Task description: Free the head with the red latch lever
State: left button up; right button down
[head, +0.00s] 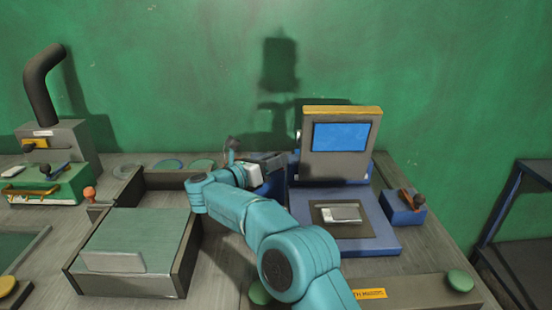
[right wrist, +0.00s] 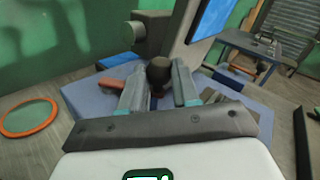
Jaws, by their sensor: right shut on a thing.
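The head (head: 345,160) is a grey box with a blue screen and a yellow top edge, standing upright at the rear of a blue base (head: 378,240). My right gripper (head: 276,162) is at its left side. In the right wrist view my right gripper (right wrist: 158,88) is shut on a black ball knob (right wrist: 159,70). A red bar, seemingly the red latch lever (right wrist: 110,82), shows just left of the fingers; its join to the knob is hidden behind them. In the head view the gripper hides this lever. My left gripper is not in view.
A blue block with an orange-red lever and black knob (head: 418,199) stands right of the base. A silver block (head: 343,214) lies on the base's dark plate. A green-topped box (head: 138,236) and a green unit (head: 45,186) are at left.

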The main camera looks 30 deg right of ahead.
jog(key=shift+w+a+r+g, duration=0.1)
jog(key=shift+a+g, duration=0.05)
jog(key=shift+g, duration=0.15)
jog(key=c, duration=1.1)
grip_release()
notch_tip(320, 180, up, 20)
jog(key=p, duration=1)
